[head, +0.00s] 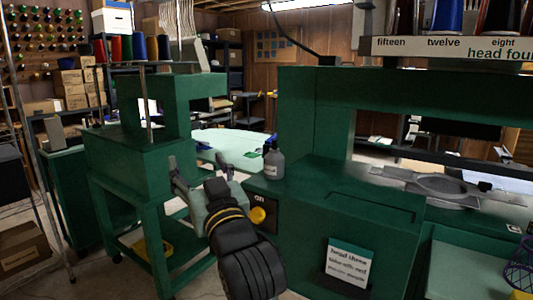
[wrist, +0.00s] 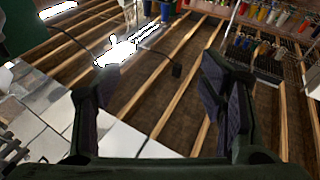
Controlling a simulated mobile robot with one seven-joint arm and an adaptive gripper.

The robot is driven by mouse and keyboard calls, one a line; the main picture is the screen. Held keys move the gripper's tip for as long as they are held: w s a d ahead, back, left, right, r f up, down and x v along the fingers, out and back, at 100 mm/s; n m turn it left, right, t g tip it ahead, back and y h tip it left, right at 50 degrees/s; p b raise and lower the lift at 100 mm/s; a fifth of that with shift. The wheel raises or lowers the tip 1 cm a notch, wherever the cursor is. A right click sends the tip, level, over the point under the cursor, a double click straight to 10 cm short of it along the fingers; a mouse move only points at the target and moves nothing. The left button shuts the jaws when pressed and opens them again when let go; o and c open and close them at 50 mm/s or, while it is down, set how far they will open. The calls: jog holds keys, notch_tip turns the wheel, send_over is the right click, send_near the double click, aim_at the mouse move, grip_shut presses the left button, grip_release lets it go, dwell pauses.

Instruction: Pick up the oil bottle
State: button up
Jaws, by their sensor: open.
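The oil bottle (head: 274,163) is a small grey bottle with a dark cap and a pale label. It stands upright on the left end of the green machine bed (head: 330,190) in the head view. My gripper (head: 199,168) is in front of the machine, to the left of the bottle in the picture and apart from it. In the wrist view my gripper (wrist: 155,100) has its two fingers spread wide with nothing between them. The wrist view faces the ceiling and upper wall, and the bottle is not seen there.
A tall green machine column (head: 325,125) rises behind and right of the bottle. A yellow knob (head: 257,216) sits on the machine front below it. A white sign (head: 349,263) is on the front panel. Another green machine (head: 140,150) stands at left. A round hoop (head: 440,185) lies at right.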

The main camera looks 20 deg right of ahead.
aim_at(276, 163)
jog(key=s+d+f+m+g+h+p, duration=0.1)
jog(key=s+d+f+m+g+h, duration=0.15)
jog(key=d, duration=0.55)
jog(key=s+d+f+m+g+h, duration=0.1)
jog(key=d+m+h, duration=0.15)
jog(key=d, duration=0.55)
jog(key=shift+n+t+h, duration=0.25)
jog(key=shift+n+h, duration=0.15)
jog(key=shift+n, duration=0.1)
jog(key=w, duration=0.2)
jog(key=w+d+p, duration=0.1)
jog(key=w, duration=0.1)
jog(key=shift+w, duration=0.2)
jog(key=w, duration=0.1)
jog(key=w+p, duration=0.1)
jog(key=w, duration=0.1)
jog(key=w+p, duration=0.1)
jog(key=shift+w+d+r, duration=0.1)
jog(key=shift+w+d, duration=0.15)
jog(key=shift+w, duration=0.1)
jog(key=shift+w+d, duration=0.1)
jog(key=shift+w, duration=0.5)
jog(key=shift+c, duration=0.5)
jog(key=c, duration=1.2)
